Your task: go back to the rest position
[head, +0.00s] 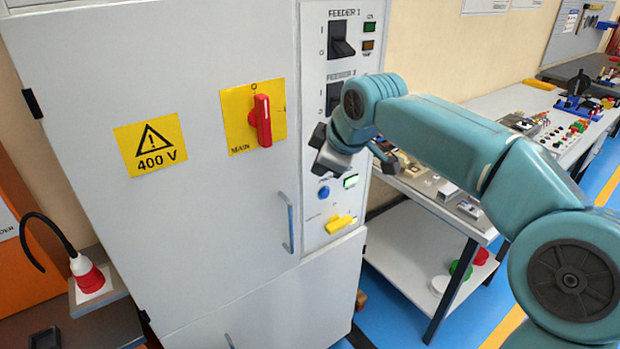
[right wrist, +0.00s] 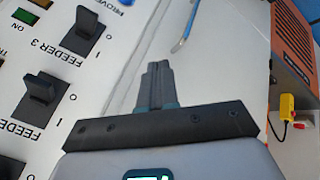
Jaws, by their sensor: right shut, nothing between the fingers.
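My right gripper (head: 328,155) is in front of the switch strip of the grey cabinet (head: 215,210), with its arm reaching in from the right. In the right wrist view its two fingers (right wrist: 157,85) are together with nothing between them. The fingers look apart from the cabinet's front, though the exact gap is hard to tell. My arm hides part of the strip below the FEEDER 2 label. My left gripper is in neither view.
The cabinet carries a red main switch (head: 262,120), a FEEDER 1 switch (head: 341,40), a door handle (head: 287,222) and a yellow part (head: 341,223). The FEEDER 3 switch (right wrist: 84,32) shows close to my gripper. A workbench (head: 492,105) with loose parts stands behind my right arm.

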